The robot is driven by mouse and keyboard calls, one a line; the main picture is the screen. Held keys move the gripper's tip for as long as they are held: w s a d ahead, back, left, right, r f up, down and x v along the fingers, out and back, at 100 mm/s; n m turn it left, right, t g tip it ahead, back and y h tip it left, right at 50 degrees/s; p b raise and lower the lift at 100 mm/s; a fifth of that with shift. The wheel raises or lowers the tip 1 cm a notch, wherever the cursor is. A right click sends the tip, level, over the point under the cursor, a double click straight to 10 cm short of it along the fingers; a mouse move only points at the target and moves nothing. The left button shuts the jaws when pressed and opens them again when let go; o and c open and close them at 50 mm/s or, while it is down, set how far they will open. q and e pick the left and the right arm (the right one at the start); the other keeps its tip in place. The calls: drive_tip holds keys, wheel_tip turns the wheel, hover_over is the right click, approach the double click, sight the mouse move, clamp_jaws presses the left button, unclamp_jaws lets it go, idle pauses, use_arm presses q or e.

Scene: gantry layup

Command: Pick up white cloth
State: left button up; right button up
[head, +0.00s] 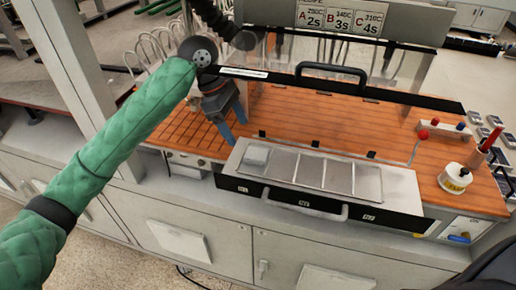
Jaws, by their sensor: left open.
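My right gripper is not in view.
A clear guard with a black handle (331,67) stands over the bench behind the tray. A red-knobbed lever (422,134) and a white round container (455,178) are at right. The slatted wooden top (185,125) is bare at left.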

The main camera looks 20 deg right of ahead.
sight(249, 152)
use_arm(q)
drive_tip(key=shift+s+d+f+p, duration=0.1)
drive_tip(key=shift+s+f+p, duration=0.35)
drive_tip(key=shift+f, duration=0.1)
drive_tip(key=shift+d+f, duration=0.3)
drive_tip(key=shift+f, duration=0.15)
drive_tip(key=shift+d+f+p, duration=0.1)
drive_tip(key=shift+f+p, duration=0.1)
drive_tip(key=shift+p, duration=0.2)
drive_tip(key=p+x, duration=0.3)
drive_tip(key=shift+s+f, duration=0.1)
drive_tip(key=shift+s, duration=0.35)
drive_tip(key=shift+d+f, duration=0.2)
drive_tip(key=shift+f, duration=0.35)
drive_tip(key=c, duration=1.1)
drive_tip(key=shift+o, duration=0.2)
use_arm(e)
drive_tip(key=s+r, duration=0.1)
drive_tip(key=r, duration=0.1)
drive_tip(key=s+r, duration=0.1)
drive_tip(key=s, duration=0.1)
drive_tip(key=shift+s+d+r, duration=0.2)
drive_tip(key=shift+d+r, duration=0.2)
